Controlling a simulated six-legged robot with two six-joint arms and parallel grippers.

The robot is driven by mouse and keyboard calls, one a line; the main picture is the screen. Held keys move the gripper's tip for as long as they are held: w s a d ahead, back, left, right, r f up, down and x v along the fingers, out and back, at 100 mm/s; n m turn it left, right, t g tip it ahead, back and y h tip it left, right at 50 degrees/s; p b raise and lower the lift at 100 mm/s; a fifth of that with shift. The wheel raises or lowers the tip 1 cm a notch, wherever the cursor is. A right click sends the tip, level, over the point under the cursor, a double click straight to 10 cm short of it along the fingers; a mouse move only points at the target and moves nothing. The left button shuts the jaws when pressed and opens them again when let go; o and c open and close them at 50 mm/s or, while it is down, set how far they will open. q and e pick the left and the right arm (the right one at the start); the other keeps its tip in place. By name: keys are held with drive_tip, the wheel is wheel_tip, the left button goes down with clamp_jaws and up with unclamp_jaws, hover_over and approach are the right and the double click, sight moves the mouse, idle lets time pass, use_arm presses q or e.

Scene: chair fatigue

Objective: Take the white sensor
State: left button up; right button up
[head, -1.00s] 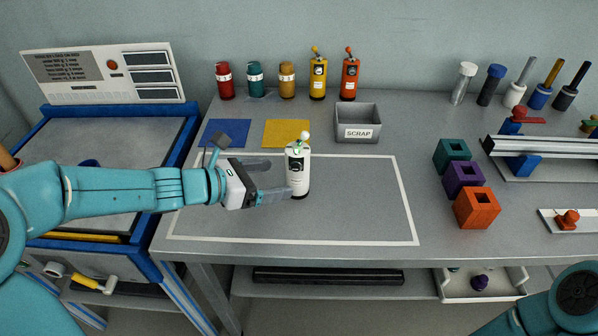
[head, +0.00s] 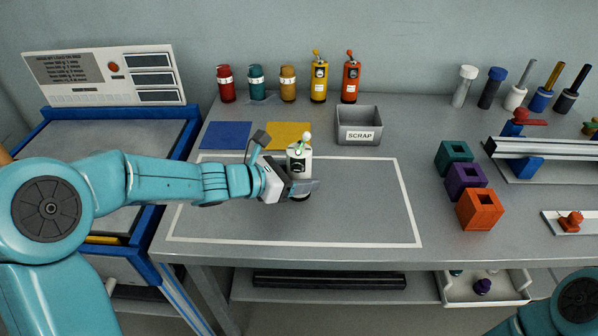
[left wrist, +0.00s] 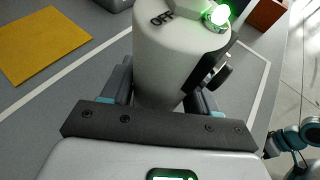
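The white sensor (head: 299,160) stands upright on the grey bench inside the white outline, a light on its top. In the left wrist view the sensor (left wrist: 172,55) shows large, with a green glowing light and the word OFF on its top. My left gripper (head: 302,188) has its fingers on either side of the sensor's body, low down. The near finger crosses in front of it in the head view; the far finger is hidden. The fingers look spread, but contact is unclear. My right gripper is out of view; only part of that arm shows at bottom right.
A SCRAP bin (head: 358,125) stands behind and right of the sensor. Blue (head: 226,135) and yellow (head: 288,134) mats lie behind. Several coloured bottles line the back. Teal, purple and orange blocks (head: 479,210) stand right. The outlined area right of the sensor is clear.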

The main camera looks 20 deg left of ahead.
use_arm(q)
drive_tip(key=shift+c, duration=1.3)
drive_tip(key=shift+r, duration=0.1)
